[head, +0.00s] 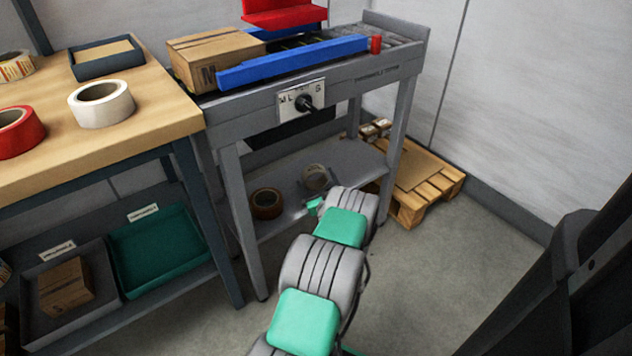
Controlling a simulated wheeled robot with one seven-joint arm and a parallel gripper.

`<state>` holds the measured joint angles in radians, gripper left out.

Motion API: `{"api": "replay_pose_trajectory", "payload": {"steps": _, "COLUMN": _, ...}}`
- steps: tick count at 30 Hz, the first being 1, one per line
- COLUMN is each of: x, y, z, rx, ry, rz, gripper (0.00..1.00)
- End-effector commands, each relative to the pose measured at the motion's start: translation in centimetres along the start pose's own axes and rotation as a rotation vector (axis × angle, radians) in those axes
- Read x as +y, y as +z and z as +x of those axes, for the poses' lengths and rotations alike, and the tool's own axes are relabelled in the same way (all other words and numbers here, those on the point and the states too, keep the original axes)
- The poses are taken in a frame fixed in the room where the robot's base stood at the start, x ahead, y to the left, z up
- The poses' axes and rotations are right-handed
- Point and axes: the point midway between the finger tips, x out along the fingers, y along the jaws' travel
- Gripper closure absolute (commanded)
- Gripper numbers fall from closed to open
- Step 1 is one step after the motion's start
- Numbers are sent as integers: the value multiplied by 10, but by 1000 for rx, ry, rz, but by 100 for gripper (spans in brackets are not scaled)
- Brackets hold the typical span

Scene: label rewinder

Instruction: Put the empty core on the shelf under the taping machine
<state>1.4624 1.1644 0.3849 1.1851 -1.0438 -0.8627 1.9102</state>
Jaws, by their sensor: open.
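The taping machine (300,105) is a grey stand with blue side rails and a red head, in the middle of the head view. Its lower shelf (345,158) is a grey plate between the legs. A pale tan-grey ring (316,178), which looks like the empty core, is on this shelf, tipped so that its hole faces me. My gripper (313,203) is open, low at the shelf's front edge and just in front of the ring. My wrist hides part of it, and I cannot tell whether it touches the ring.
A brown tape roll (267,203) lies on the shelf to the left. A carton (213,57) sits on the machine. The wooden bench (150,120) at left bears a white roll (101,103) and a red roll (18,132). A pallet (425,190) stands at right, with clear floor in front.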

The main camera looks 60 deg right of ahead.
Motion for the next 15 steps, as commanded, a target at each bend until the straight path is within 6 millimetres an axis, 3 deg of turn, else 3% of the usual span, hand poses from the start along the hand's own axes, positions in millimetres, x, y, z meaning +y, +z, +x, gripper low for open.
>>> {"api": "replay_pose_trajectory", "payload": {"steps": 7, "x": -2, "y": 3, "z": -6, "rx": 3, "ry": 0, "rz": 2, "gripper": 1}}
{"api": "replay_pose_trajectory", "payload": {"steps": 15, "x": -3, "y": 4, "z": -72, "rx": 5, "ry": -3, "rz": 6, "gripper": 1}}
